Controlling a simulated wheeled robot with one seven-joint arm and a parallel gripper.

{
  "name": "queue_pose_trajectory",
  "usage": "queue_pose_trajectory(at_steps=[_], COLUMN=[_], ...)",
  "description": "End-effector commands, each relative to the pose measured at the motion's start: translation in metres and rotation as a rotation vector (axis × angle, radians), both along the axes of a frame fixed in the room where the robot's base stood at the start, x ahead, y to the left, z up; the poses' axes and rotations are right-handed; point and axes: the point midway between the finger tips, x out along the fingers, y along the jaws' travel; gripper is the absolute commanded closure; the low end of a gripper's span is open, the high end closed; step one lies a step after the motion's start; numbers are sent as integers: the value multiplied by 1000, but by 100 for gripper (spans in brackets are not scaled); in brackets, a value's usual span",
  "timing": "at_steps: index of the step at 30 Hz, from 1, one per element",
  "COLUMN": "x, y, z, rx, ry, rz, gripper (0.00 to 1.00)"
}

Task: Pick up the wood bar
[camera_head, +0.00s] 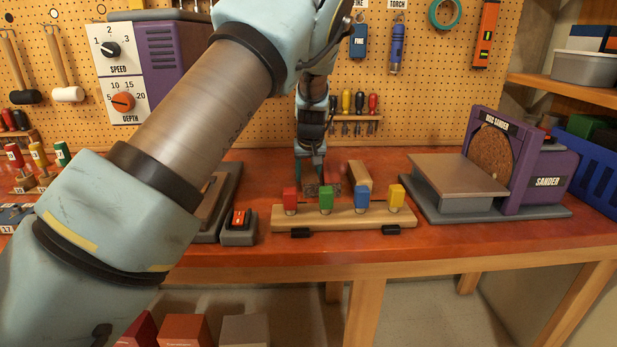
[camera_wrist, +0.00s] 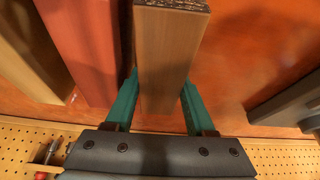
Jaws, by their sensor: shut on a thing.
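A brown, wood-like bar (camera_wrist: 172,50) with a dark, rough end lies between the teal fingers of my gripper (camera_wrist: 160,98) in the wrist view. My gripper is shut on it, one finger against each long side. In the head view my gripper (camera_head: 310,166) points down behind the peg rack, and the brown bar (camera_head: 309,189) is mostly hidden by the fingers and the rack's blocks. I cannot tell whether the bar touches the bench.
A red bar (camera_wrist: 85,45) and a pale tan bar (camera_wrist: 28,55) lie close beside the held bar. The rack (camera_head: 340,218) with red, green, blue and yellow blocks stands in front. The sander (camera_head: 520,165) is right; a small switch box (camera_head: 239,235) is left.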

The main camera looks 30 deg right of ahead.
Motion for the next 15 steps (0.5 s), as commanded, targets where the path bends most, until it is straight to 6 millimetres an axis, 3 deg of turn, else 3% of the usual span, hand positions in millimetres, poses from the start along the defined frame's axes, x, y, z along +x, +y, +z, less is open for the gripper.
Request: queue_pose_trajectory(at_steps=[8, 15], x=[1, 0], y=[-1, -2], z=[17, 61], rx=[-3, -5], ry=[-2, -3], rz=[-1, -2], gripper=[100, 100])
